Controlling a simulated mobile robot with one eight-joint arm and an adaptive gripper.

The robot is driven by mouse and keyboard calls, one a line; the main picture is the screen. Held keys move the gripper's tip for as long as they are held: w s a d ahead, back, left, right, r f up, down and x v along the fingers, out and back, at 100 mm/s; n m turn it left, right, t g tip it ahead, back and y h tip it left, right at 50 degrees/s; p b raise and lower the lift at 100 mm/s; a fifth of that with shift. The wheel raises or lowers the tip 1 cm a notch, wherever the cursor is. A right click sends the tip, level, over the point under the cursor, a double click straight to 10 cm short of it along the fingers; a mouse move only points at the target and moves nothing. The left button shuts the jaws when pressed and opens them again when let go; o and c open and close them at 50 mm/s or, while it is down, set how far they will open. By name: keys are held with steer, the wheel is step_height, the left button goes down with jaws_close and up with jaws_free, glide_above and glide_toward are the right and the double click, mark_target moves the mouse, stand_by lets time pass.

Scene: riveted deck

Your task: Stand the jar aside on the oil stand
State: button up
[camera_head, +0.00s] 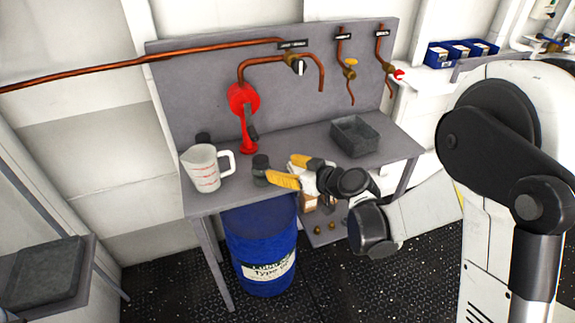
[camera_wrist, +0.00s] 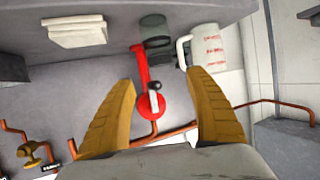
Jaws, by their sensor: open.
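A small dark jar (camera_head: 260,168) stands upright near the front edge of the grey bench, which I take to be the oil stand (camera_head: 300,150). In the wrist view the jar (camera_wrist: 153,28) looks like dark see-through glass, near the top of the picture. My gripper (camera_head: 280,167) has yellow fingers and is just right of the jar in the head view. The fingers are open with nothing held, and the jar lies beyond the fingertips in the wrist view (camera_wrist: 160,77). Whether a finger touches the jar, I cannot tell.
A white measuring jug (camera_head: 205,168) stands left of the jar, with a small dark object (camera_head: 203,139) behind it. A red pump (camera_head: 246,120) stands behind the jar. A dark tray (camera_head: 354,136) is at right. A blue drum (camera_head: 262,245) stands below. A pale block (camera_wrist: 75,31) shows too.

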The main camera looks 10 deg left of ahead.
steer(key=shift+d+r, duration=0.1)
steer(key=shift+d, duration=0.1)
steer(key=s+d+r+m+h, duration=0.35)
steer(key=d+r, duration=0.25)
steer(key=d, duration=0.2)
steer(key=s+d+r+m+h, duration=0.1)
steer(key=s+d+m+h, duration=0.2)
steer(key=s+d, duration=0.7)
steer(key=s+d+r+m+g+h, duration=0.1)
steer(key=s+d+m+h, duration=0.3)
steer(key=s+d, duration=0.6)
steer(key=d, duration=0.3)
steer(key=shift+s+d+r, duration=0.25)
steer(key=shift+s+d, duration=0.05)
steer(key=shift+d, duration=0.05)
